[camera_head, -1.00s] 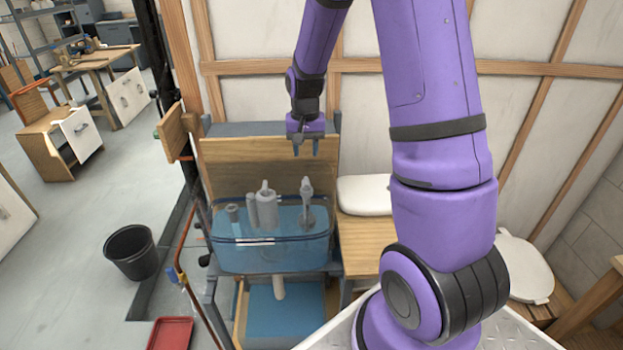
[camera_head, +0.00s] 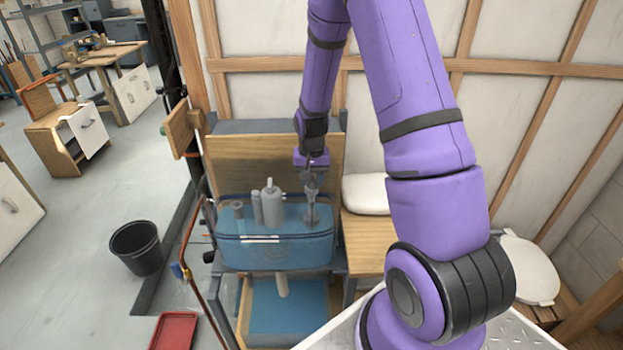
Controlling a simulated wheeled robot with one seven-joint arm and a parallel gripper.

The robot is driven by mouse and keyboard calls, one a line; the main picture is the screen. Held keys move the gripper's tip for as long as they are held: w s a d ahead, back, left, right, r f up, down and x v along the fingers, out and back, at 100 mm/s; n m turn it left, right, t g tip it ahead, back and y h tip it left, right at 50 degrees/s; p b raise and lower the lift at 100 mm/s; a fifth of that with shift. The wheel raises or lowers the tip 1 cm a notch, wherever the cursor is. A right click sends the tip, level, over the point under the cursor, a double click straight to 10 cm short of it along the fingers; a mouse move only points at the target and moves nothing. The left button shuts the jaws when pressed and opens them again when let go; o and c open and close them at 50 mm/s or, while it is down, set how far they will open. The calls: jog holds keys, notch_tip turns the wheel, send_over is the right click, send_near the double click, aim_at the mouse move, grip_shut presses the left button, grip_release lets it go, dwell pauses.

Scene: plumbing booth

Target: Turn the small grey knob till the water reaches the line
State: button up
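A clear cistern tank (camera_head: 275,254) holding blue water stands on a wooden frame in the middle. Inside it stand a grey central valve column (camera_head: 271,203) and, at the right, a grey fill valve (camera_head: 311,213). My gripper (camera_head: 312,183) points down right at the top of the fill valve. The small grey knob cannot be made out apart from the valve and the fingers at this size. Whether my fingers touch it or are closed on it is too small to tell. A pale line (camera_head: 260,239) shows on the tank's front.
A white lid (camera_head: 366,194) lies on the wooden bench right of the tank. A black bucket (camera_head: 137,248) and a red tray (camera_head: 173,331) are on the floor.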

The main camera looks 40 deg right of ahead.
jog(key=c, duration=0.7)
jog(key=shift+o, duration=0.2)
jog(key=n, duration=0.4)
jog(key=shift+d, duration=0.1)
jog(key=shift+n, duration=2.2)
jog(key=o, duration=0.7)
jog(key=shift+c, duration=0.2)
